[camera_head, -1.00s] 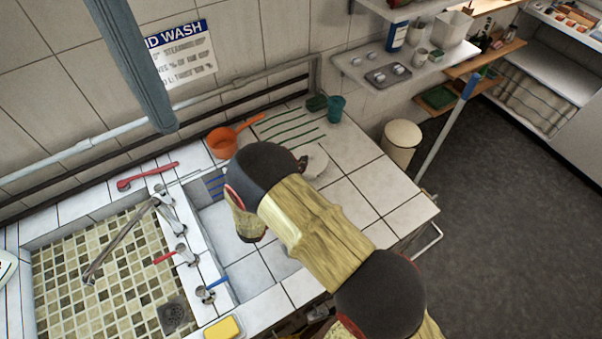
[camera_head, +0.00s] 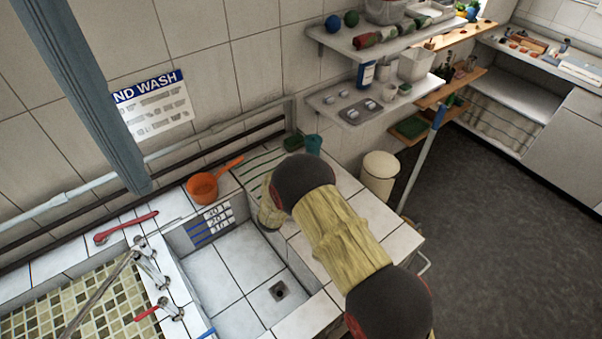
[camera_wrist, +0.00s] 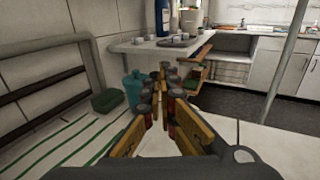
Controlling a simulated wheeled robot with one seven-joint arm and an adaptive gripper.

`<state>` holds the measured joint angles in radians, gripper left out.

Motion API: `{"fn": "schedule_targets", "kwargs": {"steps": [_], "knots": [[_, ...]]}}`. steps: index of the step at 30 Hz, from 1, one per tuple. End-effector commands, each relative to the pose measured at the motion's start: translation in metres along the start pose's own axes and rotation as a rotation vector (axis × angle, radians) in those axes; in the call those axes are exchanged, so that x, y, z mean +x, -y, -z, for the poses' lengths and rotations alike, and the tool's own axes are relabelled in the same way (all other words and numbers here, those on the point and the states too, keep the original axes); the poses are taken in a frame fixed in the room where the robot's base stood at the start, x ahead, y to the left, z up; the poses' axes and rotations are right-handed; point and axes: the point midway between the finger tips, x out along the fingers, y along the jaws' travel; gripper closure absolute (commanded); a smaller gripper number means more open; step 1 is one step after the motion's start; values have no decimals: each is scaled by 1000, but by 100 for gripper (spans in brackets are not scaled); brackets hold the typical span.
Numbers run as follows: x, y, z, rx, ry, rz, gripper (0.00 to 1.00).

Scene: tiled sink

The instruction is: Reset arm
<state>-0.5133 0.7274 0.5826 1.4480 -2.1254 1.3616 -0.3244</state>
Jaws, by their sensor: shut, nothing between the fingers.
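My gripper (camera_wrist: 160,80) shows in the wrist view with its fingers close together, and I see nothing held between them. It is over the white tiled counter and faces the wall shelf. In the head view my arm reaches over the counter right of the sink basin, and its links hide the gripper. In the wrist view the cup (camera_wrist: 133,90) and sponge (camera_wrist: 106,102) are left of the fingers.
The tiled sink basin (camera_head: 232,265) is empty, with a drain showing. An orange saucepan (camera_head: 203,188) and a red-handled tool (camera_head: 126,227) lie along its back edge. Metal taps (camera_head: 150,265) rise between the basins. A wall shelf (camera_head: 340,105) and a cream bin (camera_head: 380,172) are at the right.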

Motion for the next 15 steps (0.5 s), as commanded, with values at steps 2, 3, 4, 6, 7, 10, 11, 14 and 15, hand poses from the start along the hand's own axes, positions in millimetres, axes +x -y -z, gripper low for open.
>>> {"fn": "schedule_targets", "kwargs": {"steps": [2,3,4,6,7,10,11,14,15], "knots": [[10,0,0,1,1,0,100],[13,0,0,1,0,0,100],[15,0,0,2,0,0,100],[18,0,0,2,0,-1,100],[18,-1,0,2,0,-1,100],[19,-1,0,2,0,-1,100],[19,-1,0,4,0,-1,100],[18,4,7,42,-28,15,100],[17,12,15,58,-52,44,100]]}}
